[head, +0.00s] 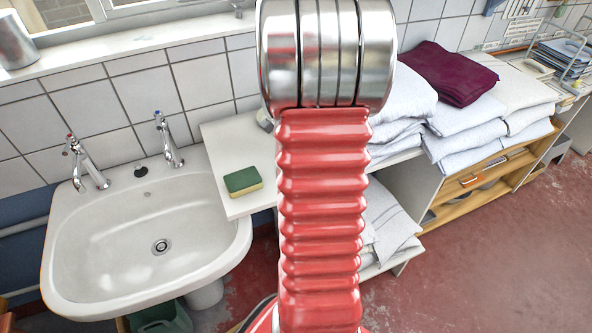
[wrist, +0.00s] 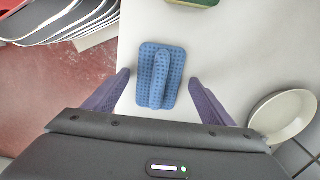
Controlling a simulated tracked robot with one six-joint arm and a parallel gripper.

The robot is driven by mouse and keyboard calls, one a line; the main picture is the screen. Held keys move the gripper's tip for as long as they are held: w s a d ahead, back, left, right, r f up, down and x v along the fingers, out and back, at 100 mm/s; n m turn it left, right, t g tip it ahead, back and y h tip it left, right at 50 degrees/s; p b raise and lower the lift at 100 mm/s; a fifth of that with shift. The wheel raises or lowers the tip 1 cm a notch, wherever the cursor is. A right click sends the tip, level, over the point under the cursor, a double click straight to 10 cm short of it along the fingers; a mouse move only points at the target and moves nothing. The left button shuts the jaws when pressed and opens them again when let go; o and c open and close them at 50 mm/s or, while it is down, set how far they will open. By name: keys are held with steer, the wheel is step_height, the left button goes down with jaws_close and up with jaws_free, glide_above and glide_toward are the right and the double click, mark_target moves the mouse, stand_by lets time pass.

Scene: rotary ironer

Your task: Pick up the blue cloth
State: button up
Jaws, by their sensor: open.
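The blue cloth (wrist: 148,73) lies on a white counter (wrist: 225,60) in the wrist view. It is a dotted, roughly rectangular piece with a raised ridge along its middle. My gripper (wrist: 159,79) is open, with one dark purple finger on each side of the cloth's near part. Both fingertips look apart from it, and their height over the counter cannot be told. In the head view my red arm covers the middle, and neither cloth nor gripper shows there.
A green and yellow sponge (head: 243,182) lies on the counter by the white sink (head: 150,235); its edge shows beyond the cloth in the wrist view. A pale round dish (wrist: 282,116) is at right. Folded white linens (head: 465,135) and a maroon cloth (head: 447,72) are stacked at right.

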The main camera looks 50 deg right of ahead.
steer(key=shift+c, duration=0.4)
steer(key=c, duration=1.1)
step_height(320, 180, up, 10)
stand_by(0.3)
steer(key=o, duration=0.5)
steer(key=c, duration=0.4)
